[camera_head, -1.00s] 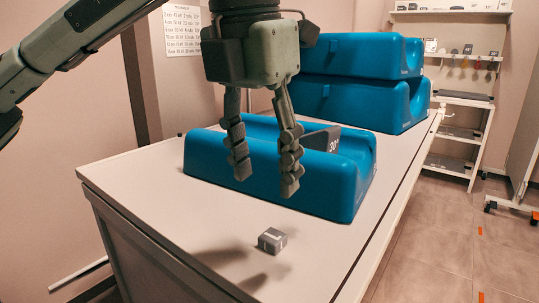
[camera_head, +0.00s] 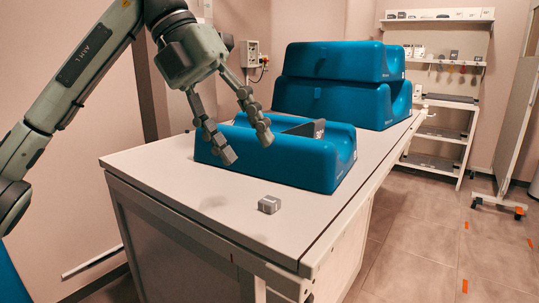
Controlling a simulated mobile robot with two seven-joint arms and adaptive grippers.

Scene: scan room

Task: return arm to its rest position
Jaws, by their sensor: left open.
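My left gripper (camera_head: 247,148) is open and empty, with its two dark fingers spread and pointing down to the right. It is above the left part of the table (camera_head: 165,175), in front of the nearest blue cushion (camera_head: 290,163), and its fingers overlap that cushion in the picture. My left arm (camera_head: 85,65) comes in from the left edge and reaches up before bending to the gripper. A small grey block with a white mark (camera_head: 269,204) lies on the table, below and apart from the fingers. My right gripper does not show.
Two stacked blue cushions (camera_head: 335,62) stand at the table's back. A dark wedge (camera_head: 308,129) sits in the front cushion. A white shelf unit (camera_head: 440,139) stands at the back right. The table's front left is bare, and the floor at the right is open.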

